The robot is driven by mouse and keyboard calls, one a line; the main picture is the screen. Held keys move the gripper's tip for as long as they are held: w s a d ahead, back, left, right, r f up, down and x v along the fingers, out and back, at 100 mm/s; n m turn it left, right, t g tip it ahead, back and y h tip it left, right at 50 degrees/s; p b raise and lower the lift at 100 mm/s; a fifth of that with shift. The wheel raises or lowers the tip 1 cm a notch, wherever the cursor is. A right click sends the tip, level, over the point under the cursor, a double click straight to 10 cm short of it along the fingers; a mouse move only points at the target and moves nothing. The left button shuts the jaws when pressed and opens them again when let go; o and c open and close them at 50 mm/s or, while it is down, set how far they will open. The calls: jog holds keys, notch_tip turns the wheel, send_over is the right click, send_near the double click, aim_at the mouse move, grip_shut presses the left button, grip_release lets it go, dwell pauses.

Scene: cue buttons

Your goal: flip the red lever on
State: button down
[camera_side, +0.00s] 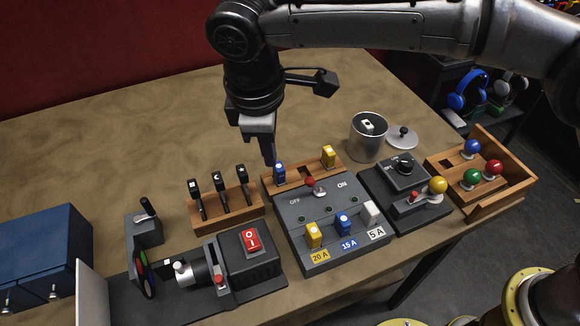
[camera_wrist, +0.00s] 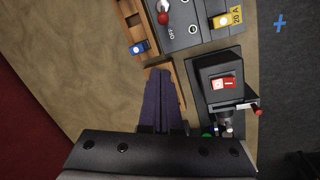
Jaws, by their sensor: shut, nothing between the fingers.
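The red-knobbed lever (camera_side: 310,182) stands on the grey panel (camera_side: 290,208) between the OFF and ON marks. Its knob tilts toward the OFF side. In the wrist view the red knob (camera_wrist: 163,18) is at the top, beside the OFF mark. My gripper (camera_side: 269,163) is shut and empty, with dark purple fingers pointing down. It hangs at the back left of the panel, near a blue fuse (camera_side: 279,173), and apart from the lever. The shut fingers also show in the wrist view (camera_wrist: 160,73), below the knob.
A wooden rack with black levers (camera_side: 221,190) is left of the panel. A red rocker switch box (camera_side: 250,239) is at the front left.

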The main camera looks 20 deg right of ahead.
aim_at(314, 186)
jog(key=f, duration=0.3)
jog(key=w+d+f, duration=0.1)
jog(key=f, duration=0.6)
jog(key=shift+w+d, duration=0.2)
jog(key=shift+w, duration=0.05)
jog(key=shift+s+d+r, duration=0.3)
jog(key=shift+d+r, duration=0.05)
jog(key=shift+d, duration=0.15)
jog(key=shift+s+d+r, duration=0.25)
jog(key=shift+d+r, duration=0.1)
jog(key=shift+d, duration=0.1)
jog(key=shift+s+d+r, duration=0.25)
jog(key=shift+s+d, duration=0.15)
jog(key=shift+d, duration=0.2)
jog(key=shift+d+r+y, duration=0.15)
jog(key=shift+d+y, duration=0.05)
jog(key=shift+y, duration=0.2)
